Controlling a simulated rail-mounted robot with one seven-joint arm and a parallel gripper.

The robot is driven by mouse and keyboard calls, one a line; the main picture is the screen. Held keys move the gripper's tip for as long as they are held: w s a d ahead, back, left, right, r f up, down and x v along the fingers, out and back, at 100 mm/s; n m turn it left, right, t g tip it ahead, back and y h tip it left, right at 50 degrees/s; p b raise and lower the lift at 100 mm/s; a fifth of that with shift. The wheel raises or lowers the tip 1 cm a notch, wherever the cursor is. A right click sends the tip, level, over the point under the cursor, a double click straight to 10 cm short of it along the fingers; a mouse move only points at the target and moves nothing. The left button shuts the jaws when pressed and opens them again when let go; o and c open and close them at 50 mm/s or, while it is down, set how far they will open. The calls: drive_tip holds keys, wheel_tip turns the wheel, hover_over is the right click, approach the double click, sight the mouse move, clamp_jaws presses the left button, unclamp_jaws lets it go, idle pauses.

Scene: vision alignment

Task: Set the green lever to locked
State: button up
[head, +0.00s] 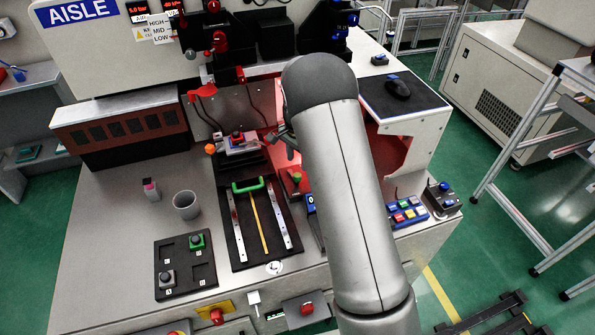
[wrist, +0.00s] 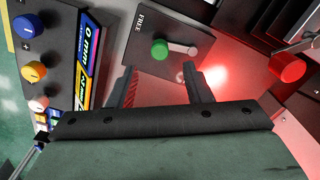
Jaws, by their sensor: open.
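The green lever (wrist: 160,50) shows in the wrist view as a round green knob on a short metal bar. The bar runs right from the knob across a dark plate (wrist: 143,65). The word FREE is printed at the plate's upper left, near the knob; no locked label is readable. In the head view the green lever (head: 297,177) is small, just left of my arm. My gripper (wrist: 161,72) is open and empty, its two dark fingers apart, with the knob showing just beyond and between the tips. I cannot tell any contact. My arm mostly hides the gripper in the head view.
A control box with knobs and a display (wrist: 90,60) stands close on the left in the wrist view. A red knob (wrist: 286,67) juts in at right. In the head view, a black fixture with a green handle (head: 248,186) lies left of the lever.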

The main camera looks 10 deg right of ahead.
sight(298, 175)
wheel_tip(298, 175, down, 7)
drive_tip(key=shift+r+p, duration=0.2)
drive_tip(key=shift+p, duration=0.15)
clamp_jaws()
